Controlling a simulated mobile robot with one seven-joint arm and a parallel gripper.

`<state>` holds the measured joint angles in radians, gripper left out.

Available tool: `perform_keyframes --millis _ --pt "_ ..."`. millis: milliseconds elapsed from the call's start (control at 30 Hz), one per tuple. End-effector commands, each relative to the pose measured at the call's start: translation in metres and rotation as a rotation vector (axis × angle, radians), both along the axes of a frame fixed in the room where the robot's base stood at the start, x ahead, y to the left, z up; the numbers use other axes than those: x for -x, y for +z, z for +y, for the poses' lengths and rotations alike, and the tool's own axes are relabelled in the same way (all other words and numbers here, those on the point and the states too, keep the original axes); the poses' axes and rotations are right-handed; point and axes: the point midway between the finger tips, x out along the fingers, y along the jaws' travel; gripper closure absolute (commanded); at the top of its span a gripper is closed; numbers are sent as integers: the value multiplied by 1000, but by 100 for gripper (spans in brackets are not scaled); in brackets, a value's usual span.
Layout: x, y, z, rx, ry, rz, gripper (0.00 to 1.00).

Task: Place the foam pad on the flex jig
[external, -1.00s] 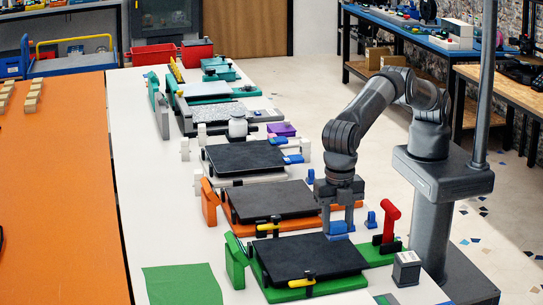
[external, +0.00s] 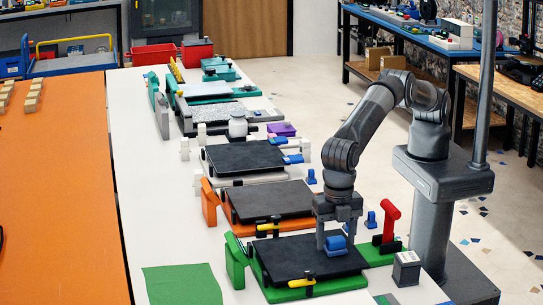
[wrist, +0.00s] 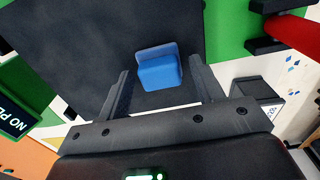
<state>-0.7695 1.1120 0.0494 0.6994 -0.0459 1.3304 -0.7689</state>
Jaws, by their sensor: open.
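A small blue block (external: 336,243), apparently the foam pad, lies on the black plate (external: 290,256) of the nearest, green-framed station. I cannot tell for sure whether this station is the flex jig. The block has a raised edge along one side and also shows in the wrist view (wrist: 160,72). My gripper (external: 336,240) is open over the plate, one finger on each side of the block. In the wrist view my gripper (wrist: 160,80) shows gaps between the block and both fingers. The block sits toward the plate's right part in the external view.
A red upright part (external: 389,220) stands on the green base, right of my gripper. A yellow clip (external: 303,282) is at the plate's front and a dark box (external: 406,268) at the right. An orange-framed station (external: 270,200) lies behind. A green mat (external: 180,285) lies front left.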

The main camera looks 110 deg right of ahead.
Motion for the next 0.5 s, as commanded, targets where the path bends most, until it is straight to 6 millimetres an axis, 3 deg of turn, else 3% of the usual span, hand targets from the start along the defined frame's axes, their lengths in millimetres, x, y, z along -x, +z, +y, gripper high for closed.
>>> perform_keyframes --millis 267,500 --pt "0 4 0 -1 0 -1 39" --pt "-1 42 1 -3 0 -3 39"
